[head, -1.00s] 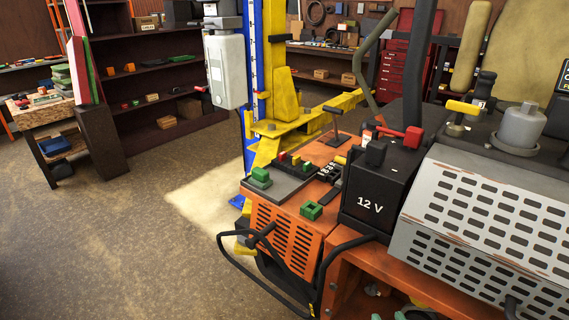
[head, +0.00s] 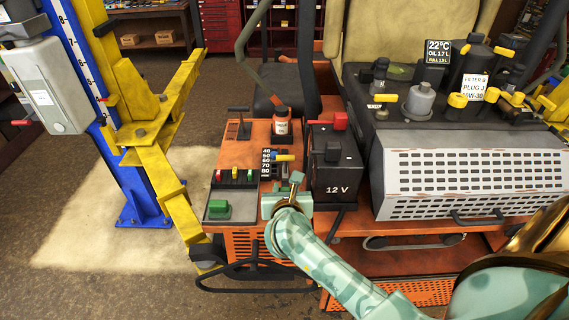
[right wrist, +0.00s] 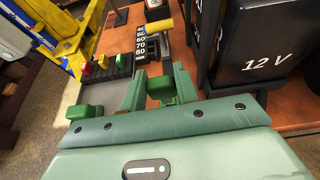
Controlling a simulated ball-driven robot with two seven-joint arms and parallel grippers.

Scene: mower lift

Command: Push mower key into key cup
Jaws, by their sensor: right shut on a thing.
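A green block (head: 219,208), which I take to be the mower key, sits on the grey plate at the front left of the orange deck. It also shows in the right wrist view (right wrist: 85,113), left of my fingers and apart from them. My right gripper (head: 283,190) is at the deck's front edge, right of that block. In the right wrist view its fingers are shut on a small green open-topped piece (right wrist: 162,88), apparently the key cup. My left gripper is not in view.
The black 12 V battery (head: 335,170) stands close to the right of my gripper. Coloured levers (head: 235,174) and a number scale (head: 266,163) are just behind. A perforated silver cover (head: 455,185) is farther right. The yellow lift arm (head: 165,180) stands left.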

